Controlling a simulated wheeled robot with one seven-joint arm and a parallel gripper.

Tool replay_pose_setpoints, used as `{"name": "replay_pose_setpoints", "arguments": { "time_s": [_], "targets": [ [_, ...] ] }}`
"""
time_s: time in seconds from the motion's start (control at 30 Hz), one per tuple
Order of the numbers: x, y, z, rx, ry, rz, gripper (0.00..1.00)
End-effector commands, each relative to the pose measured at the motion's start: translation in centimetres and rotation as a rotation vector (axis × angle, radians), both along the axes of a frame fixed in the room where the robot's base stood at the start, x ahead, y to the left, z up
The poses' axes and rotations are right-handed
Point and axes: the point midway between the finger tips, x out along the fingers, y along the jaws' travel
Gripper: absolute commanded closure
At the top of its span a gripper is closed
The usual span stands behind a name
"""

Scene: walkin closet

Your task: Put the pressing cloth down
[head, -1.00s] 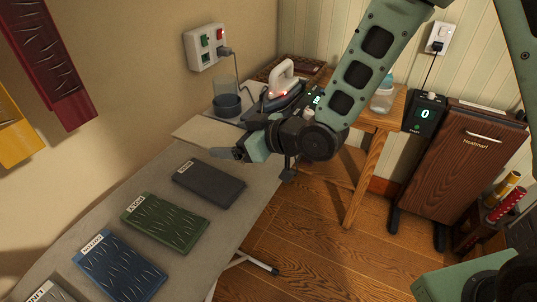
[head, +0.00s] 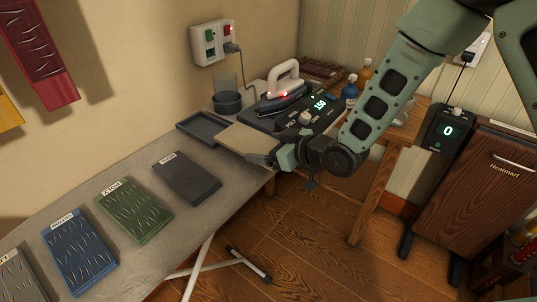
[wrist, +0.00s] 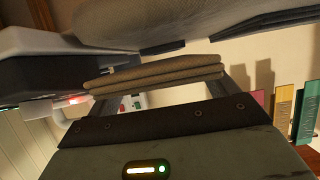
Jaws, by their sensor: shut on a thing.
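The pressing cloth is a flat beige folded piece (head: 247,139), held out level at the far end of the ironing board (head: 105,205). My gripper (head: 276,155) is shut on its near right edge. In the wrist view the cloth's folded layers (wrist: 155,73) sit between my two fingers. A shallow dark tray (head: 202,128) lies just left of the cloth and looks empty. I cannot tell whether the cloth touches the board or hovers over it.
The iron (head: 281,95) rests on its station beside the cloth, a red light lit, with a display reading 150. Grey (head: 187,178), green (head: 135,210) and blue (head: 80,262) fabric pads lie along the board. A dark cup (head: 227,101) stands behind the tray.

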Motion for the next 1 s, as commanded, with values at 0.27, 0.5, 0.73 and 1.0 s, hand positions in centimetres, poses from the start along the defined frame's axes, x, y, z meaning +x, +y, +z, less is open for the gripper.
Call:
{"name": "replay_pose_setpoints", "arguments": {
  "time_s": [0.27,0.5,0.73,1.0],
  "targets": [
    [0.0,0.0,-2.8,0.0,0.0,0.0,0.4],
    [0.0,0.0,-2.9,0.0,0.0,0.0,0.4],
    [0.0,0.0,-3.1,0.001,0.001,0.0,0.0],
    [0.0,0.0,-2.5,0.001,0.001,0.0,0.0]
  ]
}}
